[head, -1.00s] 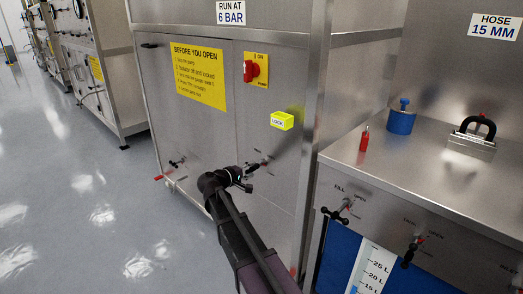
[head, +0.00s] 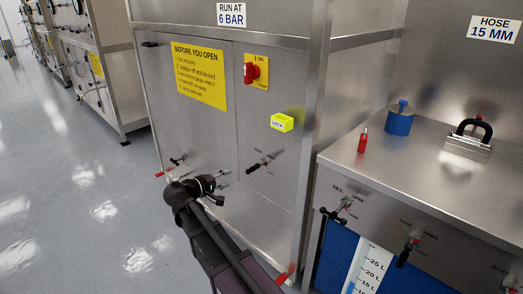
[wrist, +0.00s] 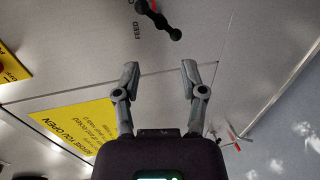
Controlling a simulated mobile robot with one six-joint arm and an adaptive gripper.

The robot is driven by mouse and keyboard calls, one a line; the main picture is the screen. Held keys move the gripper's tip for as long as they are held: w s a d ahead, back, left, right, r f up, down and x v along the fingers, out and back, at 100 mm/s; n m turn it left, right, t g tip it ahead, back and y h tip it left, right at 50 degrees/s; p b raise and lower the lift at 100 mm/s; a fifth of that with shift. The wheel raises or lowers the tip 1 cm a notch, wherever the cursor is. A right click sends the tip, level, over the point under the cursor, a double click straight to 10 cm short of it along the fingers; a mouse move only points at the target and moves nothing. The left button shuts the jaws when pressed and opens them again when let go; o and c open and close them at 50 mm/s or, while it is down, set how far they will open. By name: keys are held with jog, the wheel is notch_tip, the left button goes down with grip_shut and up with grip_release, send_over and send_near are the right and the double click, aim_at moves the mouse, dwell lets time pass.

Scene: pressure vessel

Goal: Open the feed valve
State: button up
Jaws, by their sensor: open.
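The feed valve's black handle (head: 257,164) sits on the steel cabinet door in the head view, tilted, below the yellow lock box. In the wrist view the black handle (wrist: 160,20) is at the top edge, beside the FEED lettering, and is partly cut off. My gripper (head: 220,186) is to the left of and below the handle in the head view, apart from it. In the wrist view my gripper (wrist: 160,67) has its two fingers spread with nothing between them, and the handle lies beyond the fingertips.
Another valve with a red handle (head: 166,172) is left of my gripper. A red switch (head: 251,72), a yellow lock box (head: 282,122) and a yellow notice (head: 200,76) are on the cabinet. A steel bench (head: 430,170) stands to the right. Open floor lies left.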

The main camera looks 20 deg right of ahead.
jog(key=s+d+r+m+g+y+p, duration=0.2)
jog(key=s+r+p, duration=0.5)
jog(key=p, duration=0.8)
jog(key=s+d+r+m+g+y+p, duration=0.2)
jog(key=s+d+r+g+y+p, duration=0.2)
jog(key=r+p, duration=0.7)
jog(key=s+d+y+p, duration=0.2)
jog(key=s+y+p, duration=0.1)
jog(key=s+p, duration=0.1)
jog(key=shift+s+d+g, duration=0.15)
jog(key=shift+d+g, duration=0.15)
jog(key=shift+g, duration=0.1)
dwell(0.6)
jog(key=shift+f, duration=0.1)
dwell(0.3)
